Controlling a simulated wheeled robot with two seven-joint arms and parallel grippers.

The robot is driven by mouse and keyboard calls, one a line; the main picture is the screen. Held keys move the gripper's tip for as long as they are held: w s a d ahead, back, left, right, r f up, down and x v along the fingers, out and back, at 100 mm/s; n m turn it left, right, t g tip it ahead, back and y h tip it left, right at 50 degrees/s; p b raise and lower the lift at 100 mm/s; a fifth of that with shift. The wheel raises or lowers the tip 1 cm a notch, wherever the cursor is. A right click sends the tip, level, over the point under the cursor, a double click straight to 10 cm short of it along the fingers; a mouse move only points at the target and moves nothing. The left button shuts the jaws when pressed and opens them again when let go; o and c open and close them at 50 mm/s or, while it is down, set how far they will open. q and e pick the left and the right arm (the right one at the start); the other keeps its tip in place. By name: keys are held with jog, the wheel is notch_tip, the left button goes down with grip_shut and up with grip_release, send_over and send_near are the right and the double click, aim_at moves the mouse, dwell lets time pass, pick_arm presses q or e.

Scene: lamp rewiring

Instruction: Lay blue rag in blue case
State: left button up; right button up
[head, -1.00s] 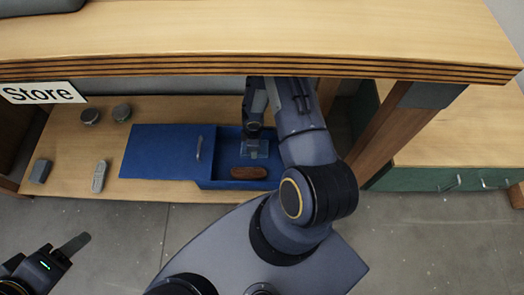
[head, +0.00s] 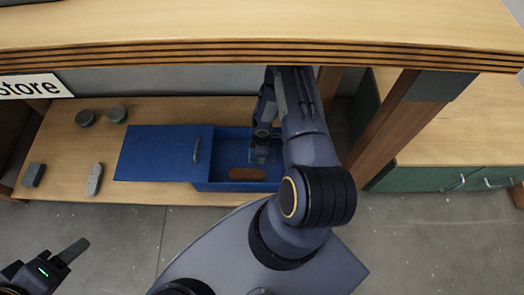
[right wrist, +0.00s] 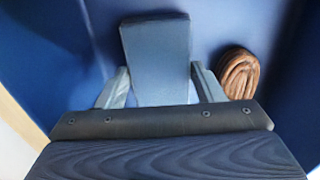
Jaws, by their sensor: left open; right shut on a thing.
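The blue case (head: 206,184) stands on the lower shelf, with its lid slid to the left and its right part open. My right gripper (head: 262,150) reaches down into the open part, partly hidden by my own arm. It is shut on the blue rag (right wrist: 157,60), a flat blue-grey piece between the fingers in the right wrist view. The rag is over or on the case floor; I cannot tell whether it touches. My left gripper (head: 74,252) is open and empty at the lower left, away from the case.
A brown oval object (head: 247,174) lies in the case, also in the right wrist view (right wrist: 238,72). A grey remote-like object (head: 94,179), a dark block (head: 34,175) and two round tins (head: 85,118) sit left on the shelf. The tabletop (head: 250,25) overhangs above.

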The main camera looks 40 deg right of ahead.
jog(key=o, duration=1)
jog(key=shift+f, duration=0.1)
jog(key=shift+c, duration=0.2)
jog(key=shift+r, duration=0.25)
notch_tip(320, 180, up, 12)
jog(key=p, duration=0.4)
jog(key=shift+p, duration=0.4)
jog(key=shift+f, duration=0.15)
